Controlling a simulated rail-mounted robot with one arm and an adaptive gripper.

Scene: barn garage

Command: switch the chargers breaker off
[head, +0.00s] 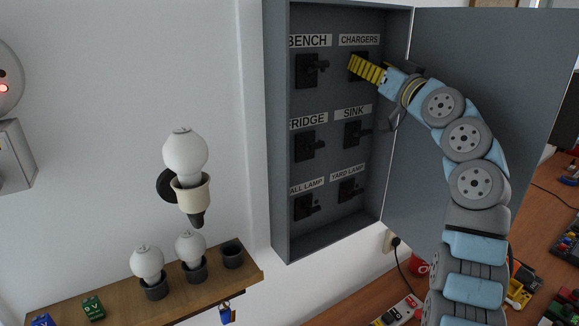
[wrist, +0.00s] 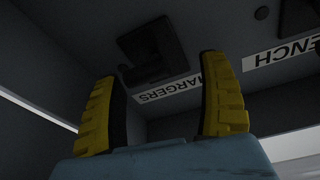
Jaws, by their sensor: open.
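The chargers breaker (head: 357,66) is a black switch under the CHARGERS label (head: 359,40) in the upper right of the open grey breaker panel (head: 281,150). My gripper (head: 352,66) covers much of it in the head view. In the wrist view the chargers breaker (wrist: 153,48) is dark, beyond and between the yellow fingers, and its label shows upside down. My gripper (wrist: 160,95) is open, its fingers apart with nothing visible between them. I cannot tell whether a finger touches the breaker, nor clearly read its lever position.
Other breakers are close by: bench (head: 310,70), sink (head: 352,134), fridge (head: 308,146), yard lamp (head: 348,190) and another lamp breaker (head: 305,206). The panel door (head: 480,90) stands open at right, behind my arm. A wooden shelf (head: 205,296) with bulbs is at lower left.

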